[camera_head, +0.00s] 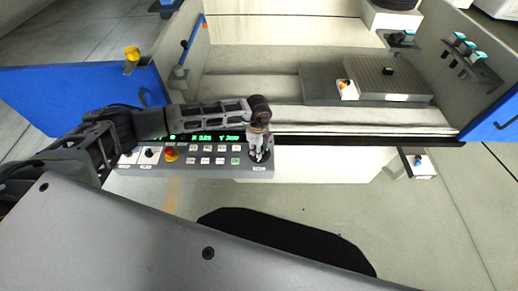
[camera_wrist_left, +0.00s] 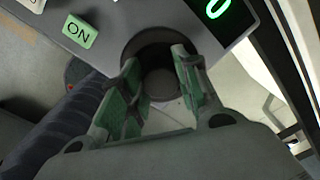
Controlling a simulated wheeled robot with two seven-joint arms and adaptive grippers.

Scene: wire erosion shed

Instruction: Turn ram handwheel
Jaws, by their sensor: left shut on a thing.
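The ram handwheel (camera_wrist_left: 158,84) is a dark round part at the right end of the grey control panel. In the wrist view it shows between the green-padded fingers of my left gripper (camera_wrist_left: 157,72), which are shut on it from both sides. In the head view my left gripper (camera_head: 259,157) points down onto that end of the panel and hides most of the wheel. A dark edge of the wheel's round seat shows around the fingers. My right gripper is not in view.
The control panel (camera_head: 203,160) carries a green display, a red stop button (camera_head: 170,154) and several white keys. Behind is the machine bed with a grey plate (camera_head: 395,80). Blue panels flank it.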

